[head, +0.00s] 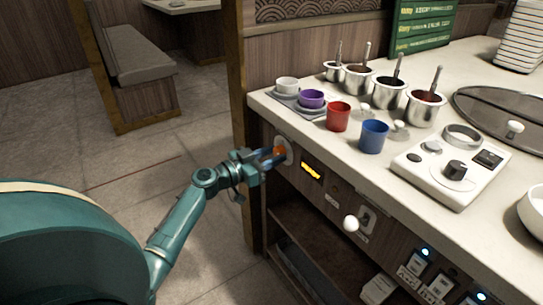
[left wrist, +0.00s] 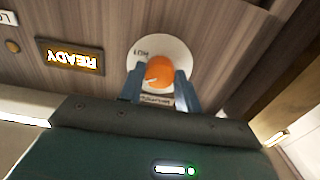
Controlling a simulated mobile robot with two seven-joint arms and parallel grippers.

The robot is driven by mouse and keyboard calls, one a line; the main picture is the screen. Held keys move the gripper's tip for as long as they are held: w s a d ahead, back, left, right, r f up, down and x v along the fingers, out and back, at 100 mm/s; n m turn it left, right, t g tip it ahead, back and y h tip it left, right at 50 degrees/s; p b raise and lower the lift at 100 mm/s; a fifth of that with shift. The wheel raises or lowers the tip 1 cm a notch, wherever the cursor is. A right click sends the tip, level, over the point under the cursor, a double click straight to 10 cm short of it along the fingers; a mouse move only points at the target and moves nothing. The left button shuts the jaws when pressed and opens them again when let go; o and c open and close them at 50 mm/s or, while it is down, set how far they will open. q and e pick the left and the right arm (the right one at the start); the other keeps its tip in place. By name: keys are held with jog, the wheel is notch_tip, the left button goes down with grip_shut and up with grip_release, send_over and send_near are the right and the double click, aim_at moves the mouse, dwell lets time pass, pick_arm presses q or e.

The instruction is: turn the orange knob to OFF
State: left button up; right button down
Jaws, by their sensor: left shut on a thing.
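The orange knob (head: 279,150) sits on a round white dial plate (head: 288,146) on the front panel below the counter, near its left end. It also shows in the left wrist view (left wrist: 158,69), with a pale pointer mark on its face and small lettering on the plate around it. My left gripper (head: 275,157) is shut on the knob, one blue finger on each side. The fingers cover part of the plate's lettering, so I cannot read which setting the pointer is at. My right gripper is not in view.
A lit yellow display (head: 312,172) sits right of the knob; it reads READY, upside down, in the left wrist view. A white ball-ended lever (head: 351,223) juts out farther right. Cups and metal sauce pots (head: 387,92) stand on the counter (head: 335,163) above. A wooden post (head: 238,90) is left.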

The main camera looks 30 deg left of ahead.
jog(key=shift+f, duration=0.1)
pick_arm(q)
jog(key=shift+f+n+b, duration=0.1)
jog(key=shift+n+b, duration=0.65)
jog(key=shift+n, duration=0.45)
jog(key=n+b, duration=0.1)
jog(key=n, duration=0.5)
jog(key=shift+n, duration=1.7)
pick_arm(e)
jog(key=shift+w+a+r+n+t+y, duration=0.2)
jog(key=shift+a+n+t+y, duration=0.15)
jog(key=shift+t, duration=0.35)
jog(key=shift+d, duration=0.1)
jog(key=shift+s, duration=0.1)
pick_arm(q)
jog(key=o, duration=1)
jog(key=shift+c, duration=0.2)
